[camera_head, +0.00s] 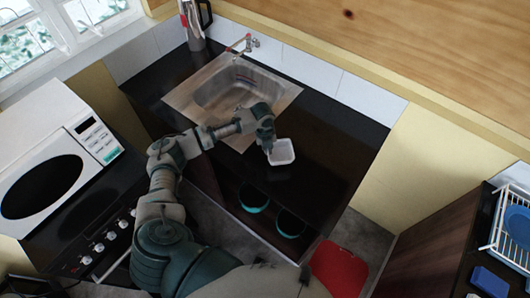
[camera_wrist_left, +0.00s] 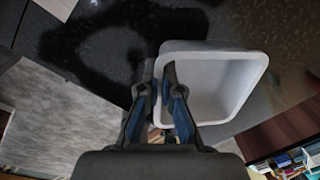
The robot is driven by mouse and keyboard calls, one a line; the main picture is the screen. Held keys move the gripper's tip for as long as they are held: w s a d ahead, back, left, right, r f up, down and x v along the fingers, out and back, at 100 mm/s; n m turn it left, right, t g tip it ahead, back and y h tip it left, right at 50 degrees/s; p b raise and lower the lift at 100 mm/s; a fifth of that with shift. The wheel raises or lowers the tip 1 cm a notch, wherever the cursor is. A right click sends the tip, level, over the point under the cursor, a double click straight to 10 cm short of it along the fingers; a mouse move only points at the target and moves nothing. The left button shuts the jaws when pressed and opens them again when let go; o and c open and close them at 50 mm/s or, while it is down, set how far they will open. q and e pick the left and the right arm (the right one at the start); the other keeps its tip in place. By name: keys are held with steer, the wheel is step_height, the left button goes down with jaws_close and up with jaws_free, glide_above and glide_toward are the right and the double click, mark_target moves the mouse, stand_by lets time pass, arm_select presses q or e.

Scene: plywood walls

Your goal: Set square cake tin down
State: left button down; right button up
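The square cake tin (camera_head: 282,152) is a small white, open-topped square dish with rounded corners. It is over the dark counter, right of the sink. My left gripper (camera_head: 268,148) is at its left edge. In the left wrist view the tin (camera_wrist_left: 225,85) is empty and slightly tilted in the picture. There the fingers of my left gripper (camera_wrist_left: 156,88) straddle its left wall, one inside and one outside, and look closed on it. I cannot tell whether its base touches the counter. My right gripper is not in view.
A metal sink (camera_head: 228,90) with a tap (camera_head: 240,45) lies left of the tin. The dark counter (camera_head: 335,150) is clear to the right. Teal bowls (camera_head: 253,199) sit on a shelf below. A white microwave (camera_head: 50,165) stands left, and a red seat (camera_head: 338,268) is below.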

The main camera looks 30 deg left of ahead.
mark_target(267, 158)
arm_select(q)
step_height(267, 158, down, 3)
steer(key=shift+a+r, duration=0.1)
steer(key=shift+r, duration=0.05)
steer(key=shift+w+a+f, duration=0.1)
steer(key=shift+f, duration=0.15)
steer(key=shift+a, duration=0.15)
steer(key=shift+f, duration=0.1)
steer(key=c, duration=1.3)
jaws_free()
steer(key=shift+d, duration=0.25)
steer(key=shift+r, duration=0.3)
steer(key=r, duration=0.7)
steer(key=a+r, duration=0.1)
steer(key=r, duration=0.3)
steer(key=shift+s+r+b, duration=0.35)
steer(key=shift+s, duration=0.05)
